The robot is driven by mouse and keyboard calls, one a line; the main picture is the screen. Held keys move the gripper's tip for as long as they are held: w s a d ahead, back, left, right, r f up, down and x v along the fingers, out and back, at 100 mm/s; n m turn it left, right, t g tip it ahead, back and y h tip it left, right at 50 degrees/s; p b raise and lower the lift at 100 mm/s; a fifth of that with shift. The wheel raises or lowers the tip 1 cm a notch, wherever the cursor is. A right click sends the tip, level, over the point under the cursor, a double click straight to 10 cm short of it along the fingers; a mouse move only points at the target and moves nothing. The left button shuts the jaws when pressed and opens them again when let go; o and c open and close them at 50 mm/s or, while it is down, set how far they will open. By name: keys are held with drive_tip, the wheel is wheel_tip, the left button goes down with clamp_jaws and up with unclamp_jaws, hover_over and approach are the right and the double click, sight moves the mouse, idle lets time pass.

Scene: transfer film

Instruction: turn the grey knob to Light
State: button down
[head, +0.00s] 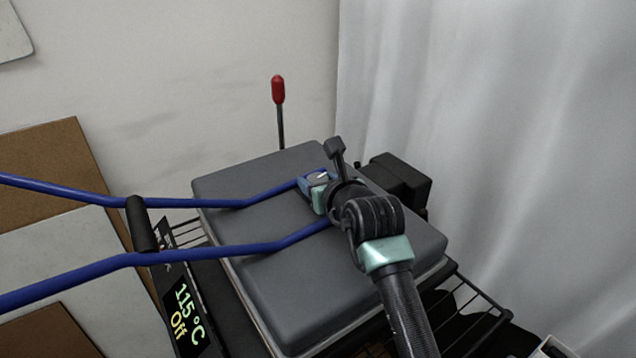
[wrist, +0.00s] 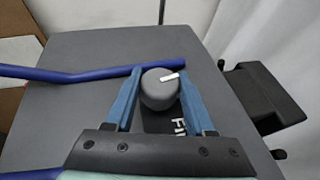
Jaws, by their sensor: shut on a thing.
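The grey knob (wrist: 157,92) is a round grey cap with a white pointer mark, on top of the grey heat press. In the wrist view the mark points right and slightly up. My gripper (wrist: 161,72) has its two blue fingers on either side of the knob and is shut on it. In the head view my gripper (head: 317,182) is over the top of the press, with the knob mostly hidden between the fingers. A white label (wrist: 180,130) beginning "FI" shows partly below the knob. No "Light" marking is readable.
Blue handle bars (head: 245,202) run across the press (head: 260,166) to a black grip (head: 141,224). A display (head: 184,316) reads 115 °C and Off. A red-tipped lever (head: 278,90) stands behind; a black box (head: 400,179) is at right, near a pale curtain (head: 500,110).

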drive_tip(key=n+y+b, duration=0.1)
drive_tip(key=b, duration=0.1)
drive_tip(key=n+g+y+b, duration=0.1)
drive_tip(key=n+y+b, duration=0.1)
drive_tip(key=shift+d+f+g, duration=0.15)
drive_tip(key=shift+f+g, duration=0.15)
drive_tip(key=shift+f, duration=0.1)
drive_tip(key=n+g+y+b, duration=0.1)
drive_tip(key=n+b, duration=0.1)
drive_tip(key=n+g+y+b, duration=0.1)
drive_tip(key=g+y+b, duration=0.1)
drive_tip(key=shift+r+n+b, duration=0.3)
drive_tip(key=shift+n, duration=0.1)
drive_tip(key=shift+n+g+y+b, duration=0.35)
drive_tip(key=shift+n+g+y, duration=0.05)
drive_tip(key=shift+g, duration=0.1)
drive_tip(key=shift+c, duration=1.3)
unclamp_jaws()
drive_tip(key=shift+r, duration=0.1)
drive_tip(key=v, duration=1.2)
drive_tip(key=shift+s+d+b, duration=0.25)
drive_tip(key=shift+s+b, duration=0.05)
drive_tip(key=shift+b, duration=0.05)
